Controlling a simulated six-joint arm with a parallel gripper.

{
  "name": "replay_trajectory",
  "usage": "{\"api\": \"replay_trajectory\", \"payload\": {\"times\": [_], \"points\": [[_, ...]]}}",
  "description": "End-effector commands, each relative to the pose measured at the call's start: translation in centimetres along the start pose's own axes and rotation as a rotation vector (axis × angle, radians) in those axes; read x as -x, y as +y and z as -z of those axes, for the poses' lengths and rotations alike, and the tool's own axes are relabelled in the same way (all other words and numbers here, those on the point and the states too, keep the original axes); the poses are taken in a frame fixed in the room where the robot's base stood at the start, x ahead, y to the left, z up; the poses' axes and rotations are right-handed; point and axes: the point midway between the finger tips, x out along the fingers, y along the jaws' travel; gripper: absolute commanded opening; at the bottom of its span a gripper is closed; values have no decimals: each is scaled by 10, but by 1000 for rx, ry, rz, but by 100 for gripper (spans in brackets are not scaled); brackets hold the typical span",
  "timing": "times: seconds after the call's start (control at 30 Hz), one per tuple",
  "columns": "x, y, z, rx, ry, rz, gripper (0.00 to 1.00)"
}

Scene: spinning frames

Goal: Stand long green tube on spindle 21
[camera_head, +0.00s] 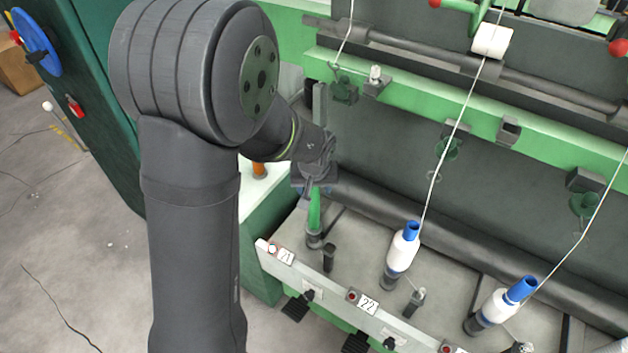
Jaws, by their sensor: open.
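The long green tube (314,210) stands about upright on the dark spindle base behind the "21" label (284,257). The dark base (314,239) shows directly under the tube's lower end. My gripper (315,187) is open at the tube's upper end, with its fingers pointing down. The tube's top is hidden by my gripper, and I cannot tell whether a finger touches it.
Spindle 22 holds a blue tube with white yarn (402,250), and another such bobbin (499,304) stands farther right. Yarn runs up from both. A short dark peg (328,258) stands just in front of the green tube. An orange piece (259,169) is left of my gripper.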

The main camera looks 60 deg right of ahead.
Motion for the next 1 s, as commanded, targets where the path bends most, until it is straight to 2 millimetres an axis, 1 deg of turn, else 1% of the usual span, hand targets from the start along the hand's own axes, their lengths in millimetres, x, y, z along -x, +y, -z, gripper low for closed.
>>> {"api": "replay_trajectory", "payload": {"times": [0.17,0.37,0.7,0.8,0.9,1.0], "points": [[17,0,1,0,3,-1,53],[55,0,1,1,4,-2,53],[126,0,1,0,5,-2,53],[144,0,0,0,4,-2,53],[158,0,1,1,3,-2,53],[167,0,0,1,2,-1,53]]}}
